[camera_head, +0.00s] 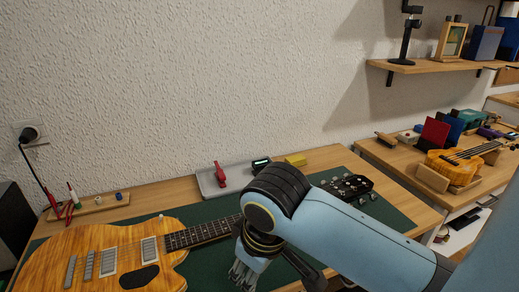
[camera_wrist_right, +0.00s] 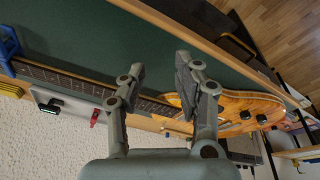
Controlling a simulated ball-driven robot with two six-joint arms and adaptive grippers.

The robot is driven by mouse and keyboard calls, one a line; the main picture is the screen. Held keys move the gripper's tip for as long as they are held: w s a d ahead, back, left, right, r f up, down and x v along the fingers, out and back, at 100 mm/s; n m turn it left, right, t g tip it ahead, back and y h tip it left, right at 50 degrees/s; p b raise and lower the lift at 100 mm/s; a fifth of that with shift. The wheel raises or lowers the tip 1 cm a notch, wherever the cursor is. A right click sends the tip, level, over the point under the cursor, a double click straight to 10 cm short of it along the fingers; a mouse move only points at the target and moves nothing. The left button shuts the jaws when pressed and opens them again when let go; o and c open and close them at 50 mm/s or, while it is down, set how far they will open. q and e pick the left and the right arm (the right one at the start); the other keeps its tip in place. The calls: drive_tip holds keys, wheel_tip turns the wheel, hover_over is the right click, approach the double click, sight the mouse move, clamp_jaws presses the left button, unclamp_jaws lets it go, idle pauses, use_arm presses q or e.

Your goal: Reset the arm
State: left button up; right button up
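My right arm comes in from the right in the head view and reaches over the workbench. Its gripper (camera_head: 243,276) points down above the green mat (camera_head: 214,262), beside the guitar's neck. The right wrist view shows the same gripper (camera_wrist_right: 160,68) with its two fingers spread apart and nothing between them. An orange wood-grain electric guitar (camera_head: 52,258) lies on the mat, and my arm hides part of its neck. The guitar body also shows in the right wrist view (camera_wrist_right: 235,103). My left gripper is in neither view.
A grey tray (camera_head: 207,184) with a red tool (camera_head: 220,174) stands along the wall, near a yellow block (camera_head: 296,160). A wooden tray (camera_head: 90,207) with small parts sits at left. A second bench (camera_head: 400,157) with a smaller guitar (camera_head: 450,163) is at right, under a shelf (camera_head: 430,65).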

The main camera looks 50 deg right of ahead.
drive_tip(key=shift+f, duration=0.1)
idle(0.6)
drive_tip(key=s+d+f+g+b, duration=0.1)
drive_tip(key=s+f+b, duration=0.25)
drive_tip(key=f, duration=0.85)
drive_tip(key=s+d+f+g+b, duration=0.15)
drive_tip(key=s+f, duration=0.25)
drive_tip(key=f, duration=0.8)
drive_tip(key=s+f+b, duration=0.2)
drive_tip(key=s+f, duration=1.7)
drive_tip(key=shift+t, duration=0.35)
